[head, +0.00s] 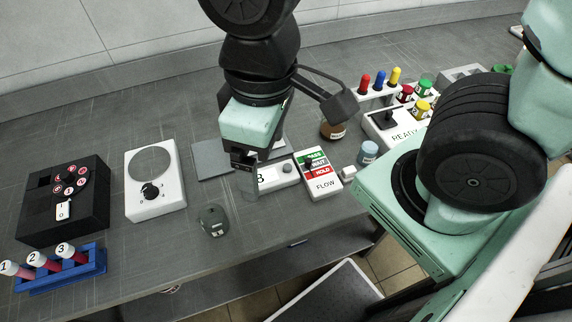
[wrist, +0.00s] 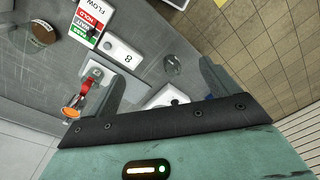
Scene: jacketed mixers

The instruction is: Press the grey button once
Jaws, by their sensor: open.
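The grey button (head: 287,168) is a small round cap on a white box (head: 293,179) marked 8, on the table near the middle of the head view. In the wrist view the button (wrist: 109,45) and the box (wrist: 122,54) show at upper left, beyond the fingers. My gripper (head: 247,180) hangs just left of the box and covers part of its left end in the head view. In the wrist view my gripper (wrist: 160,85) has its two fingers wide apart with nothing between them. I see no contact with the button.
A FLOW card block (head: 319,180) with green, white and red bands stands right of the box. A dark rounded object (head: 213,220) lies in front. A white dial box (head: 154,185), a black box (head: 64,205) and a blue tube rack (head: 62,272) stand left.

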